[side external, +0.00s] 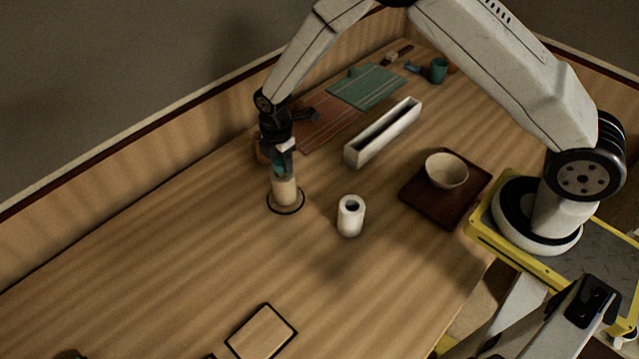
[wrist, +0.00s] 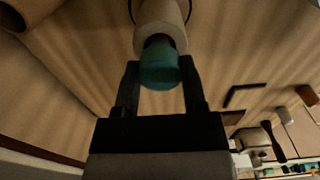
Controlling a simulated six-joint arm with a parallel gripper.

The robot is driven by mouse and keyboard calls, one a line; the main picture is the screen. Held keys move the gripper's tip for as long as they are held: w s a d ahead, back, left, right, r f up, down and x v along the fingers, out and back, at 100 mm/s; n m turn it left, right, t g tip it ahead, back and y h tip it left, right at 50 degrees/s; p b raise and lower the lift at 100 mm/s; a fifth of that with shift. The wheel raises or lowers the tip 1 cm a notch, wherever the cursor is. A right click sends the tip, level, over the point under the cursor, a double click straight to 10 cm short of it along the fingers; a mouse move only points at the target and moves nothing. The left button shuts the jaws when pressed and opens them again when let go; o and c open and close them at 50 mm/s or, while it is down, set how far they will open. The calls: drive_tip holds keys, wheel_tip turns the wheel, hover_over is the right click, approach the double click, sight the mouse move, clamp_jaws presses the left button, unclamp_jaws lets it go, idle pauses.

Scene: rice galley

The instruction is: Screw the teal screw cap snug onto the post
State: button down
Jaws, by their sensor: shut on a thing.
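The post (side external: 286,192) is a pale upright cylinder standing inside a black ring outline on the wooden table; its end also shows at the top of the wrist view (wrist: 160,22). The teal screw cap (wrist: 160,66) is at the post's top end, in line with it, with a dark band between cap and post. My gripper (wrist: 160,85) is shut on the cap, one dark finger on each side. In the side view my gripper (side external: 280,166) points down over the post and mostly hides the cap. How far the cap sits on the thread cannot be told.
A white hollow cylinder (side external: 350,222) stands right of the post. A long white trough (side external: 378,140), a brown tray (side external: 417,203) with a bowl (side external: 446,171), green (side external: 366,88) and reddish mats (side external: 325,120), and a green cup (side external: 438,71) lie farther off. The front-left table is largely clear.

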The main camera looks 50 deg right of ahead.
sight(281, 161)
drive_tip(key=shift+f, duration=0.55)
idle(0.8)
drive_tip(key=shift+c, duration=0.3)
unclamp_jaws()
drive_tip(key=shift+r, duration=0.15)
drive_tip(key=shift+r, duration=3.8)
